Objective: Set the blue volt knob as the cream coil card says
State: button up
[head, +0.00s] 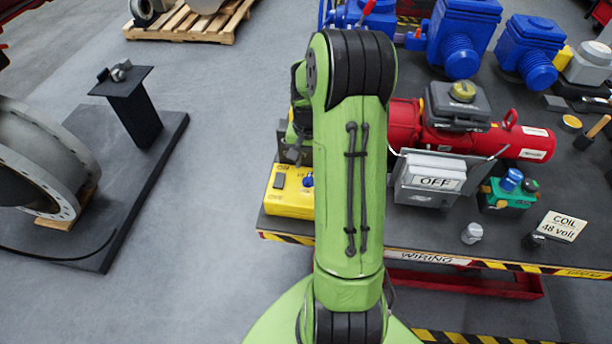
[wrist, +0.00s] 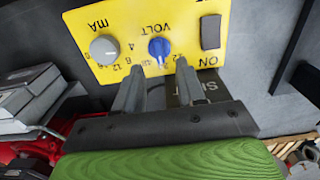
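The yellow box (head: 288,198) stands at the table's left end, partly behind my arm in the head view. Its blue volt knob (head: 308,181) shows there; in the wrist view the blue knob (wrist: 159,48) sits under the word VOLT, printed upside down, with a pale mark on its lower side. Small numbers around it are partly hidden by my fingers, so the setting cannot be read surely. The cream coil card (head: 562,226) reads "COIL 48 volt". My gripper (wrist: 159,76) is open and empty, its fingertips apart, just short of the knob, which lies between their lines.
The yellow panel (wrist: 130,20) also carries a grey mA knob (wrist: 104,50) and a black switch (wrist: 210,32) beside the blue knob. A grey holder with an "OFF" sign (head: 432,181) stands right of the box, before a red cylinder (head: 515,142).

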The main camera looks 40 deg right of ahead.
aim_at(308, 179)
notch_tip(308, 179, down, 7)
jog(key=shift+s+r, duration=0.1)
jog(key=shift+r, duration=0.05)
grip_shut()
